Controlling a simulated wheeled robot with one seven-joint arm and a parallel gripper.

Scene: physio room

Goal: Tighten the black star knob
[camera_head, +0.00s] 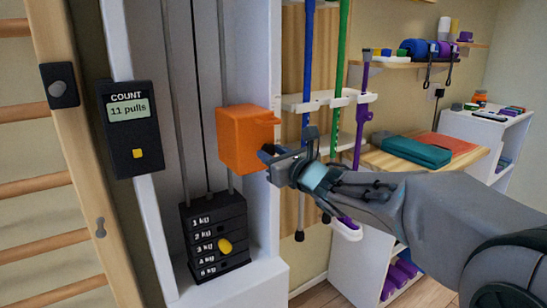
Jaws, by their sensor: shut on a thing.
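The orange block (247,138) sits on the vertical rods of the weight column, above the black weight stack (214,235). My gripper (270,161) is at the lower right side of the orange block. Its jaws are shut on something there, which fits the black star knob. The knob itself is hidden by the dark fingers, so its shape and turn cannot be made out.
A black counter box (129,128) reads "COUNT 11 pulls", with a yellow button. Wooden wall bars (75,130) stand at the left. Blue, green and purple poles (340,70) hang in a white rack behind my arm. A wooden shelf (420,160) holds folded mats at the right.

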